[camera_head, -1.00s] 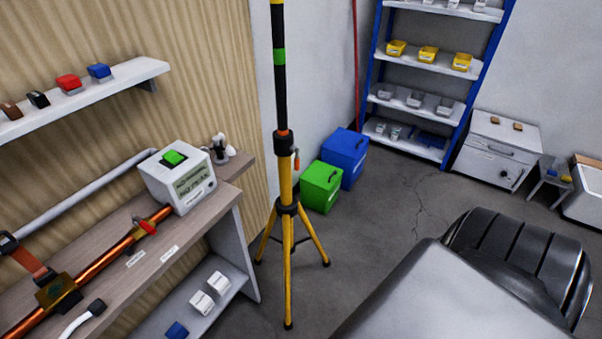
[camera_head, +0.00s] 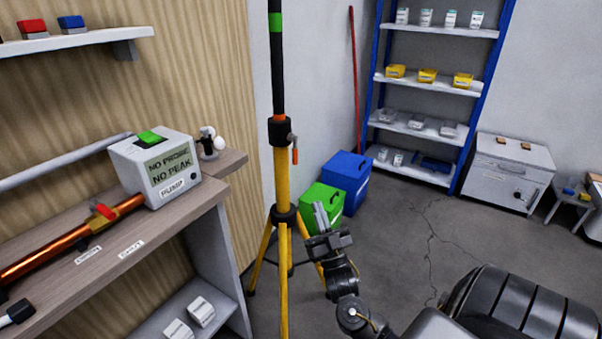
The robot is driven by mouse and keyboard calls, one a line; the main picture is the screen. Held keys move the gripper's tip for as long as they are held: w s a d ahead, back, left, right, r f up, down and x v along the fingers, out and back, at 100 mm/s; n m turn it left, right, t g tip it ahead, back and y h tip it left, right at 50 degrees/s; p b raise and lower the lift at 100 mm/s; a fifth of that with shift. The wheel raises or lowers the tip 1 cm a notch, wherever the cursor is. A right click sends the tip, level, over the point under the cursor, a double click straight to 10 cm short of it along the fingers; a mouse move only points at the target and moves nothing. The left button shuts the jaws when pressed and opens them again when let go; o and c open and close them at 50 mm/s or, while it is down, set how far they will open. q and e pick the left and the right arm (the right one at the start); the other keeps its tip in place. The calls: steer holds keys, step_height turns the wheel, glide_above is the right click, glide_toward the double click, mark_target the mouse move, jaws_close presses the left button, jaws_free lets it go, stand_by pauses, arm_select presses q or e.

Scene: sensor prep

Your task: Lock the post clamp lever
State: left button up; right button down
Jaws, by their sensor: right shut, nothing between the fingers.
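A yellow tripod (camera_head: 283,185) stands upright on the floor, with a black post (camera_head: 278,75) rising from it. The black post has a green band near the top of the view. A black clamp collar (camera_head: 279,131) joins the post to the tripod. Its orange lever (camera_head: 295,156) hangs down on the right side of the collar. My right gripper (camera_head: 319,211) is below and to the right of the lever, apart from it. Its fingers are together and point up, with nothing held. My left gripper is out of view.
A workbench (camera_head: 125,235) with a pump box (camera_head: 160,170) and a copper pipe (camera_head: 60,243) stands on the left. A green bin (camera_head: 318,198) and a blue bin (camera_head: 350,172) stand behind the tripod. Open floor (camera_head: 400,240) lies to the right.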

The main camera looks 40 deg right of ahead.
steer(key=p, duration=0.2)
glide_toward(297, 154)
step_height(297, 154, up, 4)
steer(key=w, duration=0.3)
steer(key=shift+d, duration=0.35)
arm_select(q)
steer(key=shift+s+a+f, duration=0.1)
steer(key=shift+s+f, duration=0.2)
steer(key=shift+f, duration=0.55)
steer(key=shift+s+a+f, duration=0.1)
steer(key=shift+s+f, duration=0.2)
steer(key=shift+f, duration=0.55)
arm_select(e)
steer(key=shift+w+d, duration=0.15)
steer(key=shift+w, duration=0.35)
arm_select(q)
steer(key=shift+b, duration=0.3)
